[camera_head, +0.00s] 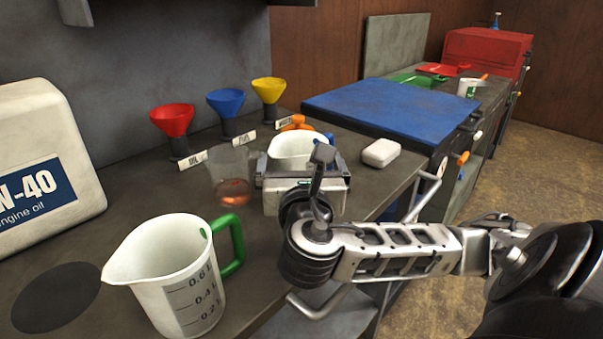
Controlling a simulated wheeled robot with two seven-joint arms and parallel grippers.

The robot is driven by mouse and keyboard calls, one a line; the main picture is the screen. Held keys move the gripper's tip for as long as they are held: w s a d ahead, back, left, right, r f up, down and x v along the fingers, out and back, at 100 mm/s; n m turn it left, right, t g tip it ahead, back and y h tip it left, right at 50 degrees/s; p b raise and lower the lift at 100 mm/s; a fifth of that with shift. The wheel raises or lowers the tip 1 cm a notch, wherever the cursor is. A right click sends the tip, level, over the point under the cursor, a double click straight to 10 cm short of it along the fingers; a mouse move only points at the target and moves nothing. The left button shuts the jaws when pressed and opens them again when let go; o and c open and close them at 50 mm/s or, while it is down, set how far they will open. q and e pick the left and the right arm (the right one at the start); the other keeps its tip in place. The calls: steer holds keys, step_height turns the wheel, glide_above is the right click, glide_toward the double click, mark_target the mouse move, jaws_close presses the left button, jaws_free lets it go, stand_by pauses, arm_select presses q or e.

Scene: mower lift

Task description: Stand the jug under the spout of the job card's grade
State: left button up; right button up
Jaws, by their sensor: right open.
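A white measuring jug (165,272) with a green handle and dark scale marks stands upright on the dark workbench at the lower left. Its lip points left, toward a black round patch (55,297) on the bench top. A large white container (45,165) labelled "W-40 engine oil" stands behind it, cut off by the left edge. No spout or job card is clearly visible. My right gripper (320,165) is open, to the right of the jug and apart from it, in front of a grey-framed white vessel. My left gripper is not in view.
Red (172,119), blue (225,102) and yellow (268,90) funnels stand along the wall with small labels. A clear cup (232,178) with reddish liquid and the grey-framed white vessel (293,148) stand beyond the jug. A white block (380,152) lies near the blue-topped cabinet (390,108).

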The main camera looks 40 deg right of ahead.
steer(key=x, duration=0.3)
steer(key=shift+d, duration=0.15)
steer(key=c, duration=0.8)
steer(key=shift+r, duration=0.1)
steer(key=shift+c, duration=0.6)
steer(key=shift+r, duration=0.1)
